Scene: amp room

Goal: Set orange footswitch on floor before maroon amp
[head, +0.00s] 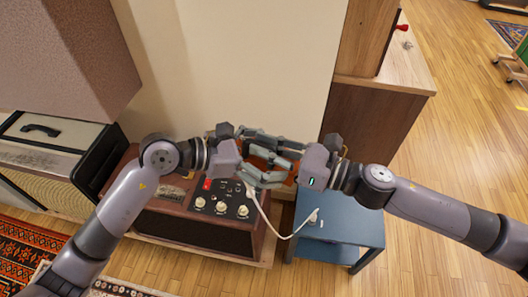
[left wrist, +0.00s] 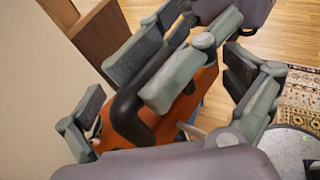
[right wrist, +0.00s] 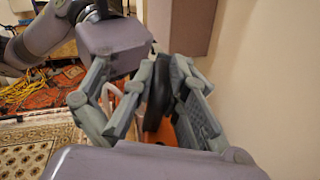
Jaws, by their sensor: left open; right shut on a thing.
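The orange footswitch (head: 268,160) is held in the air between my two grippers, above the right end of the maroon amp (head: 200,233). Fingers hide much of it. A black bar (left wrist: 128,110) shows against its orange body (left wrist: 200,90) in the left wrist view. My right gripper (right wrist: 150,110) is shut on the footswitch. My left gripper (left wrist: 170,110) is open, with its fingers spread on either side of the footswitch; I cannot tell whether they touch it. The amp has a black panel with white knobs and a red switch on top.
A white cable (head: 283,236) runs from the amp's panel to a plug on a low blue table (head: 345,232) at right. A wooden cabinet (head: 375,125) stands behind it. Another amp (head: 55,150) and a patterned rug (head: 30,248) are at left.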

